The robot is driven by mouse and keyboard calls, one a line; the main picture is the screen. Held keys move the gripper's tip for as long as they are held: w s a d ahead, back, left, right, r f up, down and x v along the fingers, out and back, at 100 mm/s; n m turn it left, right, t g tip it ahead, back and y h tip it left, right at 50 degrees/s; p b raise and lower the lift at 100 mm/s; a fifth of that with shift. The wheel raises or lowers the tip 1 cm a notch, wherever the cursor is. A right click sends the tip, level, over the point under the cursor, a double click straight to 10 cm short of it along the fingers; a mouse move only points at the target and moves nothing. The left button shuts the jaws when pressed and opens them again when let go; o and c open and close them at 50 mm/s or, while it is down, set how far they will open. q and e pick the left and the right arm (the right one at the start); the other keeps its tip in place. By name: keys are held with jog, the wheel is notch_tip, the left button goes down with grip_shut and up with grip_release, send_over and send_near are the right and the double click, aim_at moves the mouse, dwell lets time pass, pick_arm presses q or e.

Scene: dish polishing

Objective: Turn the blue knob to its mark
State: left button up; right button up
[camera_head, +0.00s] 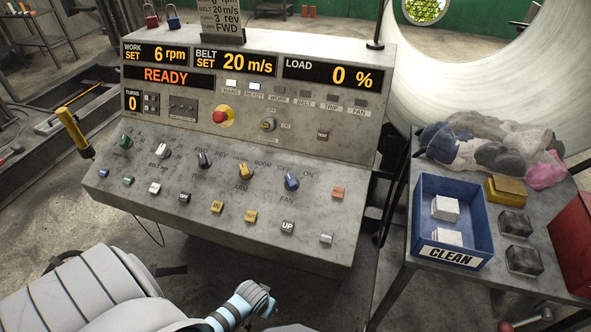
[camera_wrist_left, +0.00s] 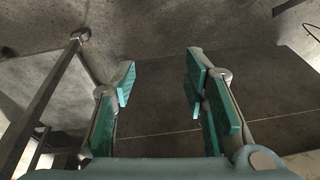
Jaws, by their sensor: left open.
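The knob does not show in that view. In the head view, a pale blue and grey part of my arm is low in front of the panel, apart from the knob. My right gripper is not in view.
Buttons line the panel's lower edge, including UP (camera_head: 287,227). A yellow-handled lever (camera_head: 74,132) stands at the panel's left. A side table at right holds a blue CLEAN bin (camera_head: 424,207).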

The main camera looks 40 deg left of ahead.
pick_arm(q)
jog(key=w+r+n+t+p, duration=0.1)
jog(key=w+r, duration=0.3)
jog(key=r, duration=0.4)
jog(key=w+r+n+p, duration=0.1)
jog(key=w+r, duration=0.4)
jog(key=r, duration=0.4)
jog(key=n+t+y, duration=0.1)
jog(key=n, duration=0.6)
send_near(290, 180)
jog(key=shift+n, duration=0.3)
jog(key=b+x, duration=0.3)
jog(key=x, duration=0.6)
jog(key=shift+w+f, duration=0.2)
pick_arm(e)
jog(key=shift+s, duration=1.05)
pick_arm(q)
jog(key=shift+s+r, duration=0.1)
jog(key=shift+r, duration=0.05)
jog(key=shift+c, duration=0.6)
grip_shut()
